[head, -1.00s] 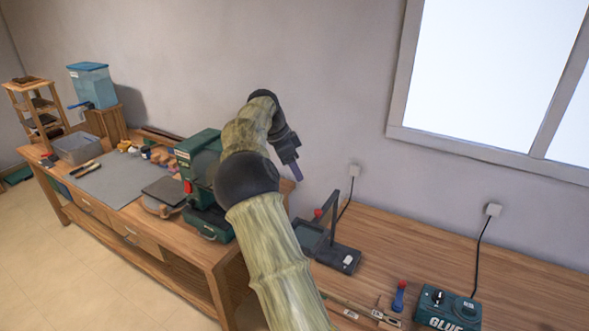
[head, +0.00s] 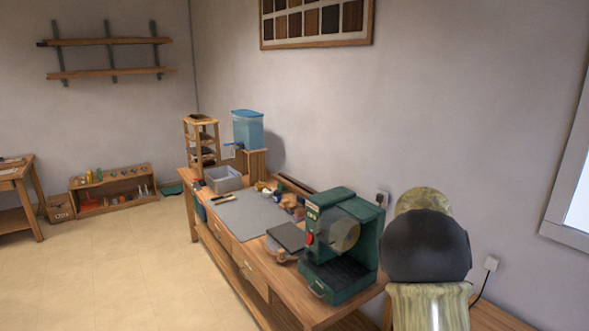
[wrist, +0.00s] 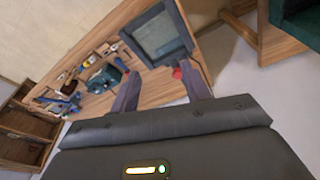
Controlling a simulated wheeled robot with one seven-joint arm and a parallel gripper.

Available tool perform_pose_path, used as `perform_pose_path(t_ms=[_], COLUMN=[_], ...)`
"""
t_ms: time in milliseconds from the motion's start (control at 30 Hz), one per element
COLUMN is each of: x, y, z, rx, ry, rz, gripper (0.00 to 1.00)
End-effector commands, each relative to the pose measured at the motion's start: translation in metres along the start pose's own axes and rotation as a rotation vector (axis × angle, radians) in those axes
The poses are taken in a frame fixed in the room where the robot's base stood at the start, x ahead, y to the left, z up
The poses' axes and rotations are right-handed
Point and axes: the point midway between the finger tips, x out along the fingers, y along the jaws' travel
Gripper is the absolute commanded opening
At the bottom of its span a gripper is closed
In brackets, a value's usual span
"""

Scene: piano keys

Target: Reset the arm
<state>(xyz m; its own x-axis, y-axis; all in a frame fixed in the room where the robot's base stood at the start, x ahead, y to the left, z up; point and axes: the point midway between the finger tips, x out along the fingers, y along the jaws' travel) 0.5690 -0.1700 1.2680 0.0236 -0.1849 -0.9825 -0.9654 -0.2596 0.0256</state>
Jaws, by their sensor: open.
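In the wrist view my gripper (wrist: 160,90) is open, its two fingers apart with nothing between them. In the head view my arm stands at the lower right in front of the wall, and its gripper end is hidden behind the arm's dark joint.
A workbench (head: 250,253) runs along the wall, carrying a green machine (head: 342,245), a grey mat (head: 248,214), a grey bin (head: 222,180) and a blue water container (head: 247,130). A low shelf (head: 112,188) stands far left. The floor (head: 120,265) at left is clear.

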Motion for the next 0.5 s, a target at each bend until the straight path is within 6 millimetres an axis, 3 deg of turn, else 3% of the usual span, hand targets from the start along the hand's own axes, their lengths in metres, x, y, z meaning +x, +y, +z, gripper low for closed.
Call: perform_pose_path(t_ms=[500], x=[0.034], y=[0.092], z=[0.154], rx=[-0.783], ry=[-0.039], rz=[-0.203], gripper=[0.47])
